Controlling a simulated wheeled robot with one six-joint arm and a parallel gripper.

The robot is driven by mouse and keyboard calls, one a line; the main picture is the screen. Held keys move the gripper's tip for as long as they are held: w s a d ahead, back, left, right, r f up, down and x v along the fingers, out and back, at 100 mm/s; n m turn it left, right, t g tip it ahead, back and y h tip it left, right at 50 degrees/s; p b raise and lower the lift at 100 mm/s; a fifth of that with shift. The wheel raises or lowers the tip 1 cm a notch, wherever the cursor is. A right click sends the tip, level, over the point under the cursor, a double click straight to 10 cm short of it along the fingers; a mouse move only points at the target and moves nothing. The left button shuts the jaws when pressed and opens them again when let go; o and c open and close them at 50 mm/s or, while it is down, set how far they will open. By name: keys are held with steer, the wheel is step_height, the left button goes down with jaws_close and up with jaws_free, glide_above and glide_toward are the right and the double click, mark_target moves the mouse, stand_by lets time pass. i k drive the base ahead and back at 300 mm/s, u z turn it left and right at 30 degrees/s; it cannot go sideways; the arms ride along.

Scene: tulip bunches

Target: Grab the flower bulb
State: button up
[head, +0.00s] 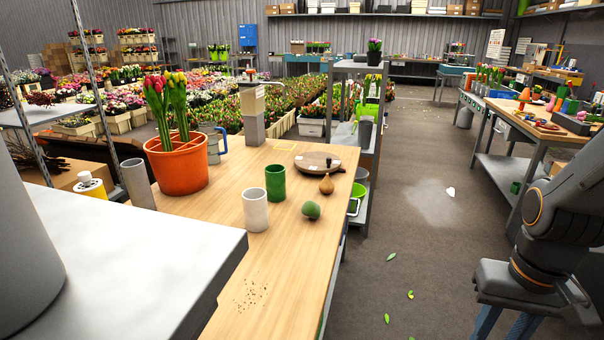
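The flower bulb (327,184) is small, brown and rounded with a pointed top. It stands on the wooden table (285,265), right of a green cup and just in front of a dark round tray. My gripper (505,328) is at the lower right, over the floor, well to the right of the table and away from the bulb. Its two bluish fingers point down and stand apart, so it looks open. The fingertips are cut off by the bottom edge, and I see nothing held between them.
Near the bulb are the green cup (275,182), a white cup (255,210), a green ball-like thing (311,210) and the round tray (305,160). An orange pot (177,166) of tulips stands farther left. The table's near part is clear except for scattered crumbs. Open floor (420,250) lies right of it.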

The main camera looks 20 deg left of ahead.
mark_target(327, 186)
steer(key=u, duration=0.15)
steer(key=i, duration=2)
steer(key=u, duration=0.1)
